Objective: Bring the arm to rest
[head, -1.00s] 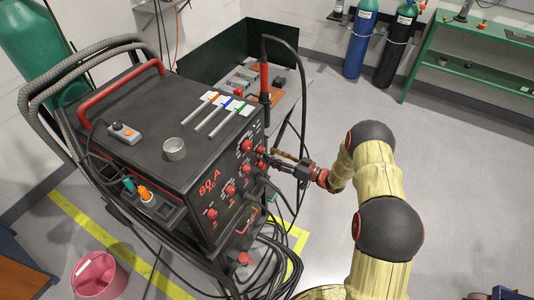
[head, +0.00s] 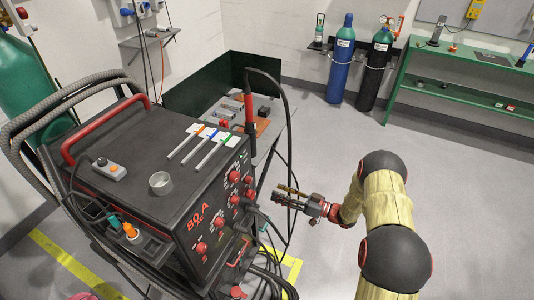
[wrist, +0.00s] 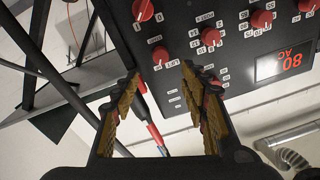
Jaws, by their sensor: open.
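My gripper (head: 288,196) is open and empty, to the right of the front panel of the black welding machine (head: 215,215). There is a clear gap between its fingertips and the red knobs in the head view. In the wrist view my gripper (wrist: 158,75) shows two spread fingers with yellowish pads and nothing between them. The panel's red knobs (wrist: 210,36) and the "80 AC" display (wrist: 284,64) show beyond the fingers. My arm reaches in from the right side of the head view.
Hoses and cables (head: 287,150) hang close by the gripper. A torch with a red handle (head: 250,115) stands behind the machine. Gas cylinders (head: 341,62) and a green bench (head: 470,80) are at the back. The floor to the right is mostly clear.

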